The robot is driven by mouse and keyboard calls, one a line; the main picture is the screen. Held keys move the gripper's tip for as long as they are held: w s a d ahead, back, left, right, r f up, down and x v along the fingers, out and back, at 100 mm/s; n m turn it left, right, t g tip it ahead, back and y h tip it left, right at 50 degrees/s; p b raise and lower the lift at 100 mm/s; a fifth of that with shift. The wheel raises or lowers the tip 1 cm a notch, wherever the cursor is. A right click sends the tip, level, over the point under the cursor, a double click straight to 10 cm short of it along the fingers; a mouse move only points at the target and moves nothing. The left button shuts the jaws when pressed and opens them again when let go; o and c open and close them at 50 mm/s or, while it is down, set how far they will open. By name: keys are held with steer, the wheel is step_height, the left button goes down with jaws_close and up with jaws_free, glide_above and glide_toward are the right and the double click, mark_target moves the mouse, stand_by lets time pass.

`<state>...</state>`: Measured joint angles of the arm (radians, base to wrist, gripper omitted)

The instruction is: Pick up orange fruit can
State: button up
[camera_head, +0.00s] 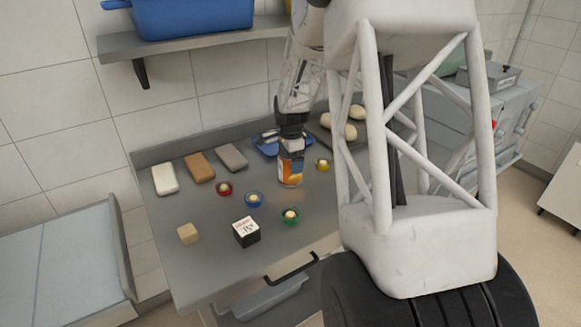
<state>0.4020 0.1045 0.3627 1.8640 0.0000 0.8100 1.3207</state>
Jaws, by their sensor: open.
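The orange fruit can (290,171) stands upright on the steel table, with an orange and blue label on its side. My gripper (291,148) points down at the top of the can, and its jaws are open. The fingertips are small and partly lost against the can's top, so I cannot tell whether they touch it.
A black-and-white box (246,232) is in front. A blue object (266,146) lies close behind. Dough (346,131) sits at right; my arm hides the table's right side.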

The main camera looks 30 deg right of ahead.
stand_by(0.3)
steer(key=c, duration=1.1)
steer(key=shift+r, duration=0.15)
steer(key=shift+r, duration=0.75)
step_height(320, 180, up, 2)
steer(key=shift+r, duration=0.1)
steer(key=s+a, duration=0.2)
steer(key=s, duration=0.3)
steer(key=s+a, duration=0.2)
steer(key=s, duration=0.3)
steer(key=s+a+r, duration=0.1)
steer(key=s+a, duration=0.1)
steer(key=s, duration=0.2)
steer(key=shift+s, duration=0.4)
